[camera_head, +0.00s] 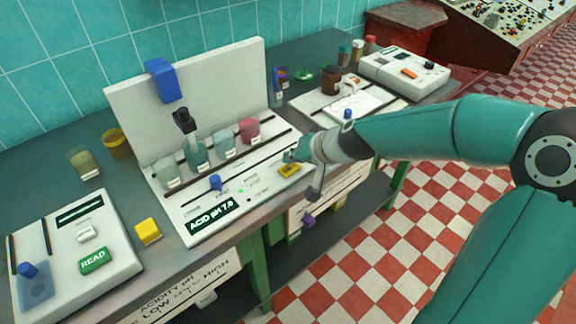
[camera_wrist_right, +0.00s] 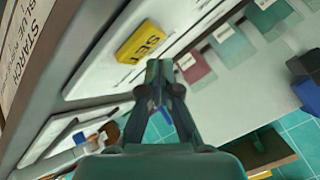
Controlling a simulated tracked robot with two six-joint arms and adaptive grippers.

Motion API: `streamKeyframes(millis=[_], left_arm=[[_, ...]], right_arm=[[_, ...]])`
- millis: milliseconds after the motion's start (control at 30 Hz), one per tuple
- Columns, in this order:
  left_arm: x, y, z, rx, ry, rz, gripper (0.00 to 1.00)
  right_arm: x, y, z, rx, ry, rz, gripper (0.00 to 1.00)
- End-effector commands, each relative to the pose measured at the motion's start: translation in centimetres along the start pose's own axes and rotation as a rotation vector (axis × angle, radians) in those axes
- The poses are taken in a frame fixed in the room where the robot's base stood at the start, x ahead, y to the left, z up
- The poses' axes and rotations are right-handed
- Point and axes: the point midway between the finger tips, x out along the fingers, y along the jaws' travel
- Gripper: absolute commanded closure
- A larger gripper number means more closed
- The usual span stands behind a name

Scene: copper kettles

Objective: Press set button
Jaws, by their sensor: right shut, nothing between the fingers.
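The yellow SET button (camera_head: 289,170) sits on the white station panel with the "ACID pH 7.0" display (camera_head: 211,214). In the right wrist view the SET button (camera_wrist_right: 142,43) shows its black lettering, just above and left of my fingertips. My right gripper (camera_head: 291,156) is shut and empty, close to the button on its far side in the head view. In the right wrist view the shut fingertips (camera_wrist_right: 159,66) appear beside the button, not over its face. I cannot tell their height above the panel. My left gripper is not in view.
Several beakers (camera_head: 249,131) stand behind the panel, with a blue knob (camera_head: 215,183) on it. Another white device (camera_head: 404,72) stands at the far right end of the bench.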

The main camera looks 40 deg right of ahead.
Motion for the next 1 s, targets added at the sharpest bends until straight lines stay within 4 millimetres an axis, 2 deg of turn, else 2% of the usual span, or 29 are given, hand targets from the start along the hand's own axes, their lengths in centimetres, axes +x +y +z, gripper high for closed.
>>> streamKeyframes(millis=[267, 800, 1000], left_arm=[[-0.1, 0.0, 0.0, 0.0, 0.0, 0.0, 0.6], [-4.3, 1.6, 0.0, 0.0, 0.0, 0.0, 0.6], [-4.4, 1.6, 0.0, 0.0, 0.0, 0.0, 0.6]], right_arm=[[-0.1, -0.1, -0.1, 0.0, 0.001, 0.0, 1.0], [-3.4, -2.5, -2.5, 0.001, 0.001, 0.0, 1.0], [-3.5, -2.5, -2.6, 0.002, 0.001, 0.0, 1.0]])
